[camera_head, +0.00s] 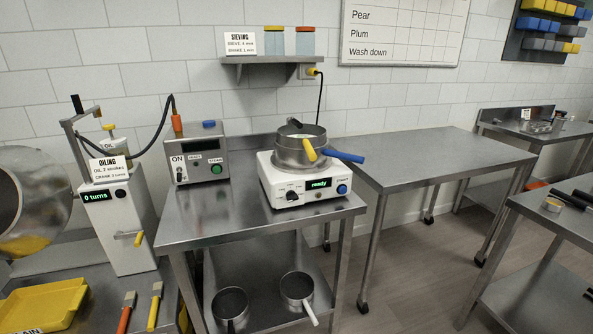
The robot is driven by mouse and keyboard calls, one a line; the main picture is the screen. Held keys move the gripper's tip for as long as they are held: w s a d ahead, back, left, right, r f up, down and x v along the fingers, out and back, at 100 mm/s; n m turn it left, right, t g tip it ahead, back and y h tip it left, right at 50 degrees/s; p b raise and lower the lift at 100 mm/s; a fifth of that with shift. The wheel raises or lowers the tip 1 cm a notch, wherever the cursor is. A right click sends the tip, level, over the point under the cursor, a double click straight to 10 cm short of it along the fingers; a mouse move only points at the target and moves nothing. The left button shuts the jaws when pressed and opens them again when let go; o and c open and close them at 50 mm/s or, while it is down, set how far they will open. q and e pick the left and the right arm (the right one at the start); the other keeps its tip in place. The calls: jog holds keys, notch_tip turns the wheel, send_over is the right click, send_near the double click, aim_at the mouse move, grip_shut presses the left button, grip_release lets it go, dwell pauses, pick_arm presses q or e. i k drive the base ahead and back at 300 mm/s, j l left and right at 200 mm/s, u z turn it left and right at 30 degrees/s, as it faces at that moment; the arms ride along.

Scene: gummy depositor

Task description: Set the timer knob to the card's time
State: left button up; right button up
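The sieving card (240,43) stands on the wall shelf; it reads SIEVING, with small lines that look like "SIEVE 4 mm" and "SHAKE 1 min". The black timer knob (292,196) is on the front of the white shaker base (274,188), at its left; its marks are too small to read. The green display (318,184) reads "ready", and a blue start button (342,189) is at the right. Steel sieves (300,152) with a yellow and a blue handle sit on the base. Neither of my grippers is in view.
A steel control box (198,157) stands left of the shaker on the same steel table (235,225). Further left is a white oiling machine (128,225) with its own card. Two pans (230,303) lie on the lower shelf. The table at right (425,155) is bare.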

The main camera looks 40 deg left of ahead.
aim_at(291, 195)
jog(key=u, duration=1.55)
